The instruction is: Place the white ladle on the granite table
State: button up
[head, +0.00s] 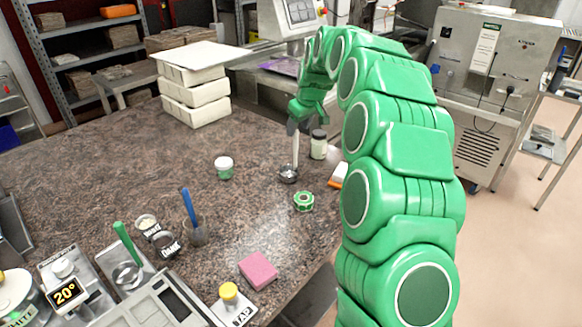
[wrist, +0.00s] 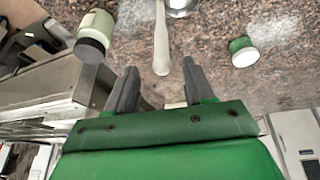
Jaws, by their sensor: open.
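The white ladle (head: 295,152) is at the far right part of the granite table (head: 130,160), with its metal bowl on the tabletop. Its pale handle runs from the bowl up to my gripper (head: 297,127) in the head view. In the wrist view, the ladle handle (wrist: 161,40) points toward my gripper (wrist: 158,78), with its end by the gap between the fingers. The fingers are open and apart, with visible room on both sides of the handle. I cannot tell whether the handle lies flat or is tilted up.
A dark-lidded jar (head: 318,146) stands just right of the ladle. A green-and-white tub (head: 224,168), a green tape roll (head: 304,201) and an orange-and-white item (head: 338,176) are nearby. White blocks (head: 195,92) are stacked at the back. A pink block (head: 258,270) lies in front. The table's middle is mostly clear.

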aim_at(294, 138)
jog(key=shift+x, duration=3.15)
jog(key=shift+s, duration=0.1)
grip_shut()
